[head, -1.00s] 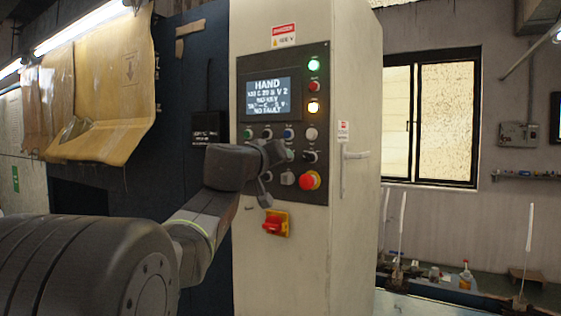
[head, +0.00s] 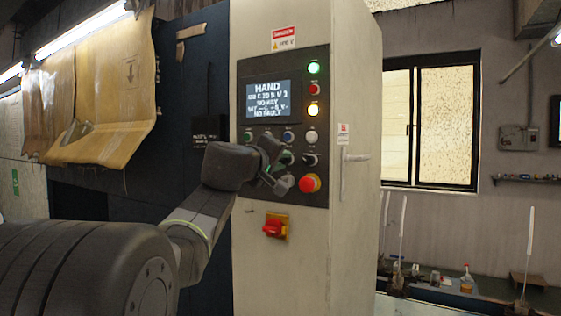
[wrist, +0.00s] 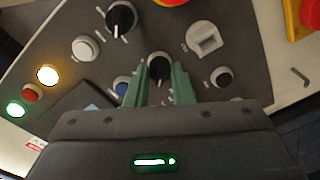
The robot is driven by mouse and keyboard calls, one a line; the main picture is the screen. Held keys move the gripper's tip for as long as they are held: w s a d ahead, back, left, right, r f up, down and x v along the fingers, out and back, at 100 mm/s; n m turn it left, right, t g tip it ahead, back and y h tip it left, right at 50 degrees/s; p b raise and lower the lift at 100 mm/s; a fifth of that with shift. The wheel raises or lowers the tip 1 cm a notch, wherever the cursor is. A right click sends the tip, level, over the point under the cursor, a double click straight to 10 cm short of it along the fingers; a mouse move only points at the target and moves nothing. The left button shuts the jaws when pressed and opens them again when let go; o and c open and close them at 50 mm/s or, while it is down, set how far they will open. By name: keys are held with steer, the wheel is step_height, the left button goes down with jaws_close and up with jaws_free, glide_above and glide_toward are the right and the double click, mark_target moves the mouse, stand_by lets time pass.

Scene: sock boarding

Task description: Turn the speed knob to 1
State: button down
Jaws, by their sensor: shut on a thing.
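My gripper (head: 285,160) is at the lower part of the dark control panel (head: 318,140) in the head view. In the wrist view its two green fingers (wrist: 161,78) are shut on a small black knob (wrist: 159,66), one finger on each side. The knob has a light pointer line; its scale and label cannot be read. The display (head: 272,98) shows HAND, NO KEY and NO FAULT; its small speed digits are too blurred to be sure of. In the head view my gripper hides the held knob.
Near the held knob are a larger black selector (wrist: 121,17), a grey key switch (wrist: 204,38), a white button (wrist: 86,48) and a blue button (wrist: 122,86). A red emergency stop (head: 310,183) sits to the lower right. A red-yellow switch (head: 275,227) is below.

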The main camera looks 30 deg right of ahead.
stand_by(0.3)
steer(key=c, duration=1.3)
jaws_free()
steer(key=shift+o, duration=0.2)
steer(key=shift+a, duration=0.15)
steer(key=b+v, duration=0.2)
steer(key=v, duration=1.1)
steer(key=shift+s+a+b, duration=0.25)
steer(key=shift+b, duration=0.15)
steer(key=p+x, duration=0.3)
steer(key=x, duration=1.1)
steer(key=shift+a, duration=0.1)
